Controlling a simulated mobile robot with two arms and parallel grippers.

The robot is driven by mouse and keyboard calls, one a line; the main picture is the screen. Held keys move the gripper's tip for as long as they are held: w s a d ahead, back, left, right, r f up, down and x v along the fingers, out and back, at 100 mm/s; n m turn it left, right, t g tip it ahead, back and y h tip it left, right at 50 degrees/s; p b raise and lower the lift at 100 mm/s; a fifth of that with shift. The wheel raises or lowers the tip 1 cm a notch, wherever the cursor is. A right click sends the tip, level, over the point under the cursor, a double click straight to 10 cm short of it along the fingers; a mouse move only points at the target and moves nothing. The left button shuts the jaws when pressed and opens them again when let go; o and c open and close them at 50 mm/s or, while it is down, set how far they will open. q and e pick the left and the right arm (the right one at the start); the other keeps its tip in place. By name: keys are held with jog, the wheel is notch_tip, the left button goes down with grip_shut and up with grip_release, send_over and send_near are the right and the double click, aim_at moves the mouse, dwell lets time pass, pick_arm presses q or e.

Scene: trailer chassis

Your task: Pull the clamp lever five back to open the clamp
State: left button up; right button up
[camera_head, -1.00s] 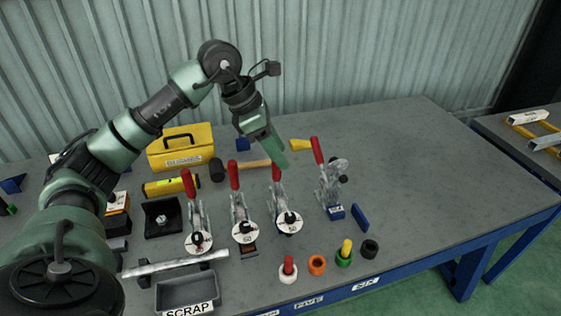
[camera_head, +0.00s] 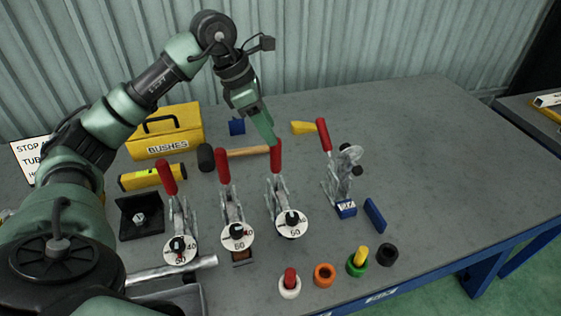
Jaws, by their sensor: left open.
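Several toggle clamps with upright red levers stand in a row on the grey table. My right gripper is not in view.
Neighbouring clamps stand close on the left (camera_head: 232,210) and right (camera_head: 342,180). A hammer (camera_head: 245,152), a yellow BUSHES box (camera_head: 168,130) and a yellow wedge (camera_head: 303,127) lie behind. Coloured bushes (camera_head: 324,272) stand in front. The table's right part is clear.

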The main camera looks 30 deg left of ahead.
aim_at(280, 153)
pick_arm(q)
jog(key=x, duration=0.8)
jog(key=shift+a+f, duration=0.2)
jog(key=shift+f, duration=0.05)
jog(key=shift+d+f, duration=0.15)
jog(key=shift+f, duration=0.35)
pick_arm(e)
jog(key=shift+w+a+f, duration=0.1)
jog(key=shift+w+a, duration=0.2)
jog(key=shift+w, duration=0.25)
pick_arm(q)
jog(key=shift+c, duration=0.3)
grip_shut()
jog(key=shift+w+p, duration=0.1)
jog(key=shift+p, duration=0.2)
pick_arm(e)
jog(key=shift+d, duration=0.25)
